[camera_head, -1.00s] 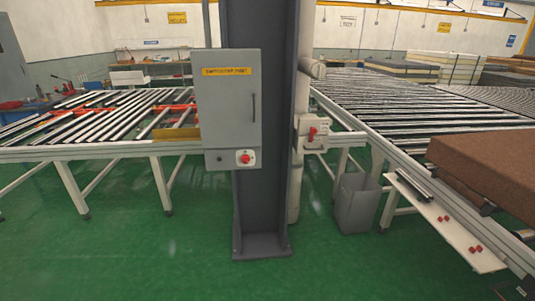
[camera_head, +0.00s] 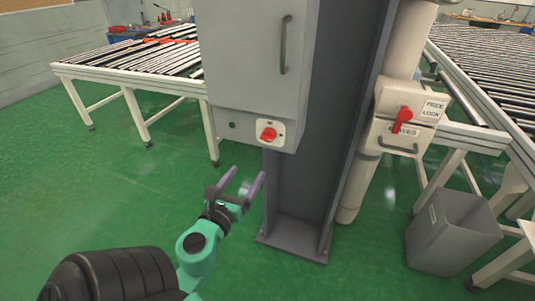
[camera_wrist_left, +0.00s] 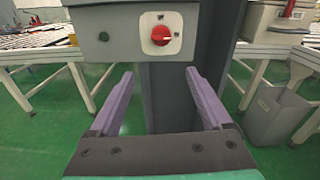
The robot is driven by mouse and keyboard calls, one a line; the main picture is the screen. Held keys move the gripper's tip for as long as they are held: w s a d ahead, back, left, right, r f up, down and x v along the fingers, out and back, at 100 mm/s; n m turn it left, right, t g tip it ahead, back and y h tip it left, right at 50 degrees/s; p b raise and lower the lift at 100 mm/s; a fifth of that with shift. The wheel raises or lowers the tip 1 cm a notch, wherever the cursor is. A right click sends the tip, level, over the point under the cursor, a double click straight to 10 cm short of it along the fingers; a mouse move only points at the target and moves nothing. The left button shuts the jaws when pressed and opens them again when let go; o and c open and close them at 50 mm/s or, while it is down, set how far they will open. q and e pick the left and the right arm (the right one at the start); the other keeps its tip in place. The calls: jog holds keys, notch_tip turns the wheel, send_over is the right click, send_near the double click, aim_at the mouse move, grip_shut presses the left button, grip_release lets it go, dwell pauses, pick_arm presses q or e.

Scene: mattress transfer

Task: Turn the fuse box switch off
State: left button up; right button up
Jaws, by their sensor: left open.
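The grey fuse box (camera_head: 252,60) is mounted on a dark steel column. A red rotary switch (camera_head: 268,134) on a white plate sits on its lower panel; it also shows in the left wrist view (camera_wrist_left: 161,35). A second box with a red lever (camera_head: 403,118) is on the pale post to the right. My left gripper (camera_head: 241,183) is open and empty, below and slightly left of the rotary switch and apart from it. In the left wrist view its two purple fingers (camera_wrist_left: 157,95) point up towards the box, with the switch above and between them. My right gripper is not in view.
A grey bin (camera_head: 452,232) stands on the green floor at the right. Roller conveyor tables stand at the left (camera_head: 150,58) and right (camera_head: 485,70). The dark column (camera_head: 318,120) rises right behind the box. The floor at left is clear.

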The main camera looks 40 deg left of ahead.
aim_at(266, 140)
pick_arm(q)
jog(key=shift+m, duration=0.5)
jog(key=p+x, duration=0.2)
jog(key=x, duration=0.2)
jog(key=r+p+x, duration=0.1)
jog(key=p+x, duration=0.1)
jog(key=x, duration=0.3)
jog(key=r+p+x, duration=0.1)
jog(key=p+x, duration=0.1)
jog(key=x, duration=0.3)
jog(key=shift+w, duration=0.3)
jog(key=shift+s, duration=0.1)
grip_shut()
